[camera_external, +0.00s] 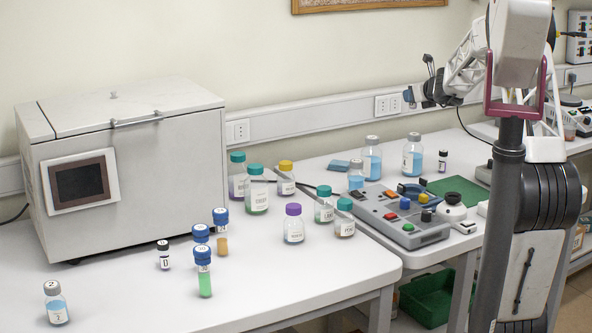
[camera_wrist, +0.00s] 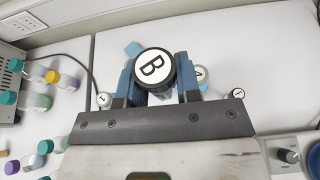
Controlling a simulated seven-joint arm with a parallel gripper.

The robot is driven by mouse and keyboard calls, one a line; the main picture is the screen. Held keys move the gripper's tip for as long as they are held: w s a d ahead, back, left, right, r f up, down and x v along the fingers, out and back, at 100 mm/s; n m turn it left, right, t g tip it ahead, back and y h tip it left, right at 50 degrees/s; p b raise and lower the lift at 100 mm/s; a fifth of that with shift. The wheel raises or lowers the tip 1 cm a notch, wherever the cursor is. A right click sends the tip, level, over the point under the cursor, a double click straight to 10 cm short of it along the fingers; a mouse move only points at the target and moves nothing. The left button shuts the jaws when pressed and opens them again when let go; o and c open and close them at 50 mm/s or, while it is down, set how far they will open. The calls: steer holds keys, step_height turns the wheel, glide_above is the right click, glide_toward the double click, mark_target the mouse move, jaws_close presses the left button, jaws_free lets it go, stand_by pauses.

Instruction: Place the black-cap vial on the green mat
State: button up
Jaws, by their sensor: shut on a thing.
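My gripper (camera_wrist: 155,75) is shut on a vial with a black cap (camera_wrist: 172,60); the white cap top reads "B". The cap sits between the blue fingers and hides the vial's body. In the external view my gripper (camera_external: 420,94) is raised above the back of the right bench, and the held vial is hard to make out there. The green mat (camera_external: 462,186) lies flat on that bench, behind the control box and partly hidden by my arm.
Blue-liquid bottles (camera_external: 372,158) and a small black-capped vial (camera_external: 443,161) stand near the mat. The grey control box (camera_external: 400,215) with coloured buttons is in front. Another black-capped vial (camera_external: 163,256) stands on the left bench, among several capped bottles.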

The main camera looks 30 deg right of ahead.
steer(key=s+d, duration=1)
steer(key=d, duration=0.3)
steer(key=s+a+f+n+y, duration=0.1)
steer(key=s+a+f+y, duration=0.1)
steer(key=s+a+f, duration=0.4)
steer(key=s+a+f+n+y, duration=0.2)
steer(key=s+a+f, duration=0.4)
steer(key=s+f, duration=0.6)
steer(key=shift+s+a+f+n+g, duration=0.15)
steer(key=shift+s+f+n+g, duration=0.2)
steer(key=shift+s, duration=0.35)
glide_above(464, 193)
steer(key=shift+f, duration=0.65)
steer(key=shift+f, duration=0.15)
steer(key=shift+f, duration=1.65)
steer(key=shift+f, duration=0.15)
